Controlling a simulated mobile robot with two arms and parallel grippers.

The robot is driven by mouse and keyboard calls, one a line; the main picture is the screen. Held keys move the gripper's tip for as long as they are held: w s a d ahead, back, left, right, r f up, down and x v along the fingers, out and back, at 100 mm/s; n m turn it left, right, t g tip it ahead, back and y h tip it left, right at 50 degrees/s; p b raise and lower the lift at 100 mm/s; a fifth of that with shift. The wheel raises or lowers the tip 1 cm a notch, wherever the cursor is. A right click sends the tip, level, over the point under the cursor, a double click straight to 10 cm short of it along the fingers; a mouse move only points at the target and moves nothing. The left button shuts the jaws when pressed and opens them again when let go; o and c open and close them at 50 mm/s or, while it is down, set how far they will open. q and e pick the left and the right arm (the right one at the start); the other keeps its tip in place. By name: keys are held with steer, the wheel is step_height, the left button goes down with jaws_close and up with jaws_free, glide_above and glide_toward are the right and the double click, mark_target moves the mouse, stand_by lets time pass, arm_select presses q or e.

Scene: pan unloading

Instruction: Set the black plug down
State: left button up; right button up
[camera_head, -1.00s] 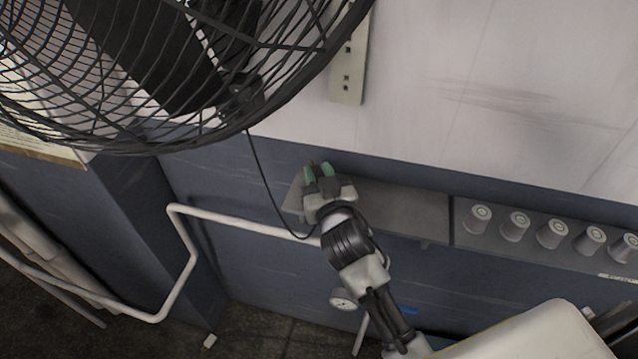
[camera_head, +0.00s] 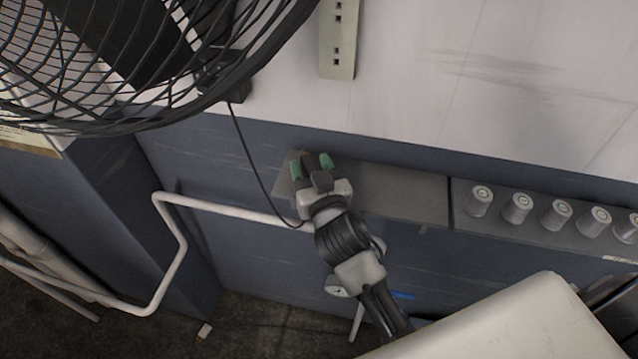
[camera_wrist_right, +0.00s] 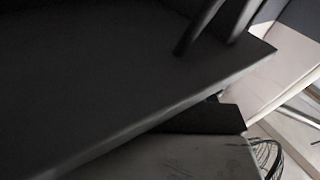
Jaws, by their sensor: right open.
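My right gripper (camera_head: 311,164) shows in the head view with its green-tipped fingers apart, over the left end of the grey wall shelf (camera_head: 405,195). I cannot clearly make out the black plug. A dark shape near the fingers may be the plug or part of my gripper. A black cord (camera_head: 254,170) hangs from the fan, curves down and passes out of sight behind my right wrist. The right wrist view is very dark and shows no clear plug. My left gripper is not in view.
A large black caged fan (camera_head: 130,60) fills the upper left. A socket strip (camera_head: 337,45) is on the white wall. Several grey spools (camera_head: 517,208) stand on the shelf to the right. A white pipe rail (camera_head: 225,208) runs below. The shelf's middle is clear.

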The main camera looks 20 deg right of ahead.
steer(key=s+b, duration=0.3)
steer(key=s, duration=0.8)
steer(key=shift+s+a+f, duration=0.15)
steer(key=shift+s+a, duration=0.05)
steer(key=shift+s, duration=0.05)
steer(key=a+f+n+g+y, duration=0.25)
steer(key=f+g, duration=0.25)
steer(key=f, duration=1.9)
steer(key=s+f+g, duration=0.2)
steer(key=s+f, duration=0.1)
steer(key=f, duration=0.4)
steer(key=s+f+g, duration=0.2)
steer(key=s+f, duration=0.1)
steer(key=f, duration=0.5)
steer(key=s+d+f+g+h, duration=0.1)
steer(key=s+d+f+g, duration=0.3)
steer(key=s+f, duration=0.5)
steer(key=s+d+f+g+h, duration=0.1)
steer(key=s+d+f+g, duration=0.3)
steer(key=s+f, duration=0.6)
steer(key=s+d, duration=0.2)
steer(key=s, duration=0.5)
steer(key=shift+d, duration=0.3)
